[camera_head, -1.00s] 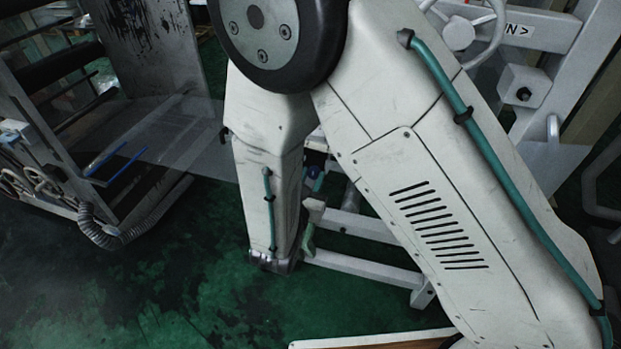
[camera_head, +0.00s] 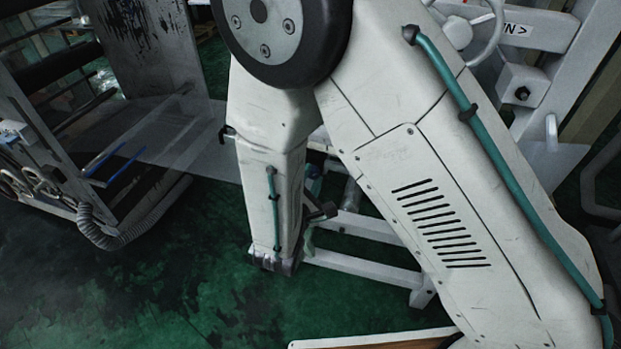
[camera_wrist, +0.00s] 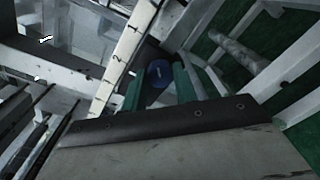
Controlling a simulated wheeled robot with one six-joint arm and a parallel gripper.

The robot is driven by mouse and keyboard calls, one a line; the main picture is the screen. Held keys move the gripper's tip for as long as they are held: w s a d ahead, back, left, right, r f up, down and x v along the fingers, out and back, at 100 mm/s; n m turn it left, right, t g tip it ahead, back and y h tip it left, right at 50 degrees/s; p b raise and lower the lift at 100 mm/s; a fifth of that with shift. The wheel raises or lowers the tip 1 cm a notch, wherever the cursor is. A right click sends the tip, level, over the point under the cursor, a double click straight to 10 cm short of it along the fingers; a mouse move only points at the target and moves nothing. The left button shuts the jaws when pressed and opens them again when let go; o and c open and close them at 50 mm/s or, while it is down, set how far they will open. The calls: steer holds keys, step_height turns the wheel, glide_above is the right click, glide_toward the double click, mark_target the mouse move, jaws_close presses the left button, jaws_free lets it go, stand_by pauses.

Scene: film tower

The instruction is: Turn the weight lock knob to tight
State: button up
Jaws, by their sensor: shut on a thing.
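The weight lock knob (camera_wrist: 159,73) is a dark blue round knob with a pale mark on its face, in the upper middle of the wrist view. My gripper (camera_wrist: 158,84) has its two green fingers on either side of the knob and is shut on it. Beside it, on the left, runs a white bar (camera_wrist: 125,55) with black tick marks and numbers. In the head view my own arm hides the knob and most of the gripper. The knob's exact setting is too small to read.
A white machine frame (camera_head: 365,228) stands behind my arm, with a handwheel (camera_head: 480,35) at upper right. At left is a dark rack with a ribbed hose (camera_head: 100,235) and a clear sheet (camera_head: 185,130). Green floor (camera_head: 170,285) is open at lower left.

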steer(key=shift+m, duration=0.3)
stand_by(0.4)
steer(key=o, duration=1)
steer(key=shift+c, duration=0.2)
steer(key=v, duration=0.7)
steer(key=shift+s+a, duration=0.15)
steer(key=shift+s, duration=0.2)
